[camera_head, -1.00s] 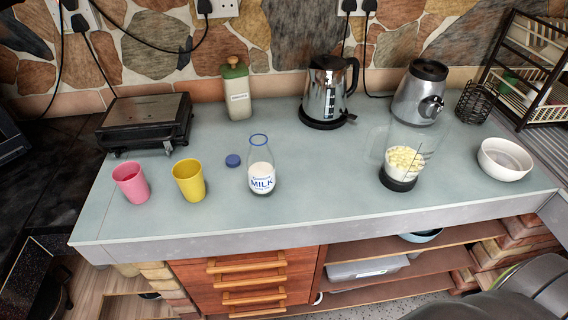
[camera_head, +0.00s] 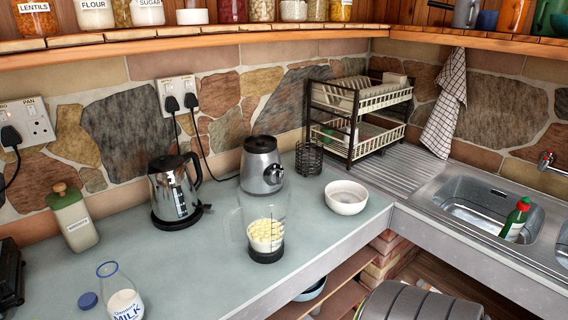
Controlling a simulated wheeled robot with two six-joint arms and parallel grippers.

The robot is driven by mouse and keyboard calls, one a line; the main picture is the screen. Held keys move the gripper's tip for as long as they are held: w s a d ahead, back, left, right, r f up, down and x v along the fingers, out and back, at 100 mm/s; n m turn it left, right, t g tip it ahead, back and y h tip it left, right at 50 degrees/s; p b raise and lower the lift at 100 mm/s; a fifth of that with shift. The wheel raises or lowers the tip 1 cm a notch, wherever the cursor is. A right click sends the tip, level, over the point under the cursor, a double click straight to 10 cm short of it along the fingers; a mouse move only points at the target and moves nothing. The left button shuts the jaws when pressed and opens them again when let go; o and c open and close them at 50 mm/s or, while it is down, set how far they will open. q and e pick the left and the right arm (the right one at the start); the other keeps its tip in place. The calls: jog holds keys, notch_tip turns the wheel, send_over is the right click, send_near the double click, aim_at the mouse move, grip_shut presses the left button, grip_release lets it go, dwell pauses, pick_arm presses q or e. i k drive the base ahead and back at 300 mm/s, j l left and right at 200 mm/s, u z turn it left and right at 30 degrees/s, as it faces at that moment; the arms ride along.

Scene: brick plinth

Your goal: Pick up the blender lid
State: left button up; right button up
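I cannot make out a separate blender lid in this view. The clear blender jug (camera_head: 266,234) stands upright on the counter with pale chunks in its lower part and a black bottom. Its top looks uncovered, though the clear walls are faint. The silver blender base (camera_head: 261,166) stands behind it near the wall. A small round blue cap (camera_head: 88,300) lies on the counter beside the milk bottle (camera_head: 123,300). Neither of my grippers is in view.
A silver kettle (camera_head: 174,192) stands left of the blender base. A white bowl (camera_head: 346,197), a black wire basket (camera_head: 309,158) and a dish rack (camera_head: 357,120) are to the right. The sink (camera_head: 480,205) lies farther right. Shelf jars line the back. Counter (camera_head: 190,265) left of the jug is clear.

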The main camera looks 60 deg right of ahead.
aim_at(343, 197)
jog(key=z, duration=2.2)
